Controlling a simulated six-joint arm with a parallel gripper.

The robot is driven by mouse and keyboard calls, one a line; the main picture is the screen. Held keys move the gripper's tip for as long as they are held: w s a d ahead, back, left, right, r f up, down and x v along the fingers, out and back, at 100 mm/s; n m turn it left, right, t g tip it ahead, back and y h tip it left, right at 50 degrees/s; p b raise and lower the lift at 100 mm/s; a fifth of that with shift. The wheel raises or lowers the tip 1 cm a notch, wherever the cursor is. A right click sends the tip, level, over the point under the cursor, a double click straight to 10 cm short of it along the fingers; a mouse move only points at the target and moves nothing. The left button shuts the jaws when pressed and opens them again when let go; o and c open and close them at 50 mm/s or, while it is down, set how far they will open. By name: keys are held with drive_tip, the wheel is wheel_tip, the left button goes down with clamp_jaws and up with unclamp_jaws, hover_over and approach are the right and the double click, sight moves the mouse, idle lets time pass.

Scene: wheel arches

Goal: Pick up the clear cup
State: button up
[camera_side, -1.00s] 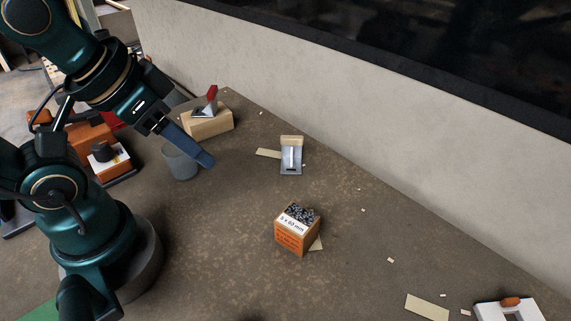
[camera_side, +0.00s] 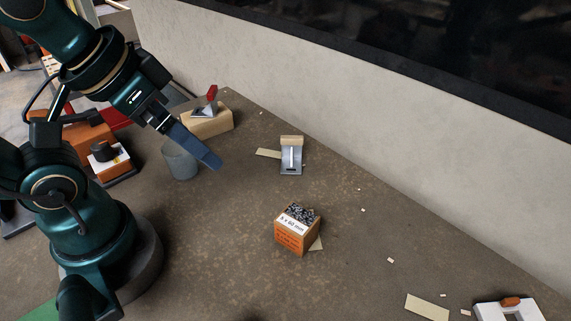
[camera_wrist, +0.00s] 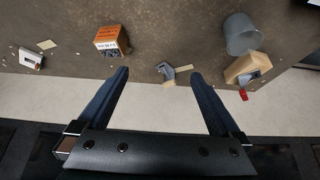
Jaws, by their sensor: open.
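The clear cup (camera_side: 180,160) is a greyish see-through cup standing on the brown work surface, close to my arm in the side view. In the wrist view the cup (camera_wrist: 241,35) is at the upper right, beyond the right finger and outside the span of the fingers. My gripper (camera_side: 215,163) is just right of the cup in the side view, and its finger overlaps the cup's right edge there. In the wrist view the two blue fingers of my gripper (camera_wrist: 159,74) are wide apart with nothing held between them.
A wooden block with a metal, red-handled clamp (camera_side: 208,121) stands behind the cup. A metal bracket piece (camera_side: 291,157) lies to the right. An orange box of screws (camera_side: 297,230) stands nearer the front. A pale wall (camera_side: 350,130) borders the surface. An orange machine (camera_side: 88,143) is at left.

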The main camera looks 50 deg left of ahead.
wheel_tip(320, 180, up, 3)
drive_tip(key=m+y, duration=1.3)
drive_tip(key=m, duration=0.9)
hover_over(182, 165)
drive_tip(key=shift+g, duration=0.4)
drive_tip(key=f, duration=1.7)
drive_tip(key=shift+s+d+f, duration=0.15)
drive_tip(key=shift+d+f, duration=0.2)
drive_tip(key=shift+x, duration=2.6)
drive_tip(key=shift+d+f, duration=0.1)
drive_tip(key=shift+f, duration=0.05)
drive_tip(key=c, duration=1.2)
